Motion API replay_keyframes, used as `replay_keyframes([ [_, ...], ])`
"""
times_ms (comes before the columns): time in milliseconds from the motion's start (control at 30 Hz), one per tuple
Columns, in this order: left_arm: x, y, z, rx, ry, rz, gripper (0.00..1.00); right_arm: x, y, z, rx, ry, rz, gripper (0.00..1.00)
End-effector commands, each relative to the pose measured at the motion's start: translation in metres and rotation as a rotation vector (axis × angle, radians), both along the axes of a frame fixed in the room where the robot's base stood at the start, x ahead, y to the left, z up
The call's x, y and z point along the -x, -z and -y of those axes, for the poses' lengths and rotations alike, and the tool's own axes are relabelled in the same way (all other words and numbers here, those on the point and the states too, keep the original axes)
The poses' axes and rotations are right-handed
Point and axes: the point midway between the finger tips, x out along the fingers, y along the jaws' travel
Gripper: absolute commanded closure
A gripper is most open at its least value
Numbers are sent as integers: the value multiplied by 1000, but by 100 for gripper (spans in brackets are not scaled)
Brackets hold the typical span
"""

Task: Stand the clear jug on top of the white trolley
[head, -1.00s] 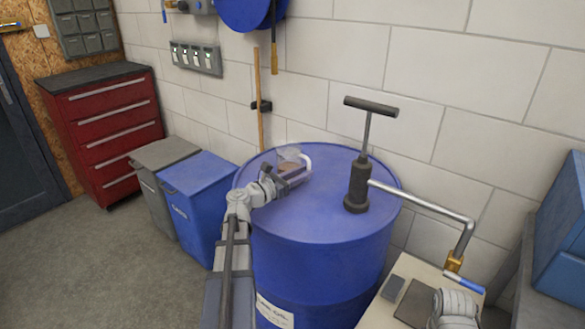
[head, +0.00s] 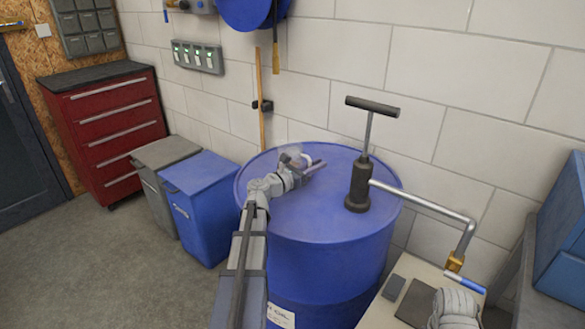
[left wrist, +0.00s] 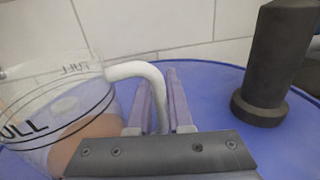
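The clear jug (head: 291,154) is at the back left of the blue drum's top (head: 325,215). In the left wrist view the jug (left wrist: 60,95) shows a black FULL line, brown contents and a white handle (left wrist: 130,70). My left gripper (head: 316,166) is beside the jug, with the handle between its fingers; it looks shut on the handle. I cannot tell whether the jug's base touches the drum. A pale top (head: 412,268) at the lower right may be the white trolley; its lower part is out of view. My right gripper is not in view.
A dark hand pump (head: 358,187) stands on the drum, right of the jug, its steel spout (head: 425,205) reaching over the pale top. Dark pads (head: 415,303) and a grey bundle (head: 455,308) lie on that top. Bins (head: 205,205) stand left of the drum.

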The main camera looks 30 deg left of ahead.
Motion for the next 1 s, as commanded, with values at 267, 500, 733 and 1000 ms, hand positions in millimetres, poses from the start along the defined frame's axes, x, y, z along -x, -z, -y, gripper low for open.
replay_keyframes([
  [267, 0, 0, 0, 0, 0, 0, 100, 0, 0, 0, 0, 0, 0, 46],
  [500, 0, 0, 0, 0, 0, 0, 100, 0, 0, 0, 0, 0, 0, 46],
  [733, 0, 0, 0, 0, 0, 0, 100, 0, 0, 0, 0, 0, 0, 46],
  [1000, 0, 0, 0, 0, 0, 0, 100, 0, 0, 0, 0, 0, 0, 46],
])
